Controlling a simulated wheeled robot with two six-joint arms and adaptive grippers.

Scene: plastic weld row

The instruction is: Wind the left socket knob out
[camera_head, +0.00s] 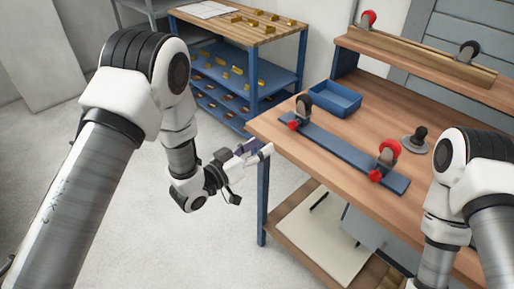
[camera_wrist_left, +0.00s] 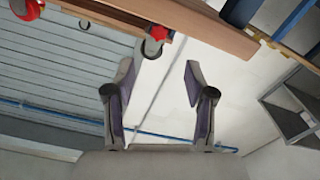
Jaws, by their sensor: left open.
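A dark blue bar (camera_head: 340,152) lies on the wooden bench and carries a socket at each end. The left socket has a dark round top (camera_head: 304,102) on a metal holder, and a small red knob (camera_head: 293,125) low on its side. The right socket has a red top (camera_head: 389,149) and its own red knob (camera_head: 375,176). My left gripper (camera_head: 262,153) is open and empty beside the bench's near left corner, apart from the left knob. Its spread fingers show in the left wrist view (camera_wrist_left: 160,90). My right arm enters at the right; its gripper is out of view.
A blue tray (camera_head: 335,99) and a dark knob on a round base (camera_head: 415,140) stand on the bench (camera_head: 445,190). A raised shelf (camera_head: 425,58) runs behind. A blue-framed cart (camera_head: 250,75) holding several yellow parts stands at the back left. The floor left of the bench is clear.

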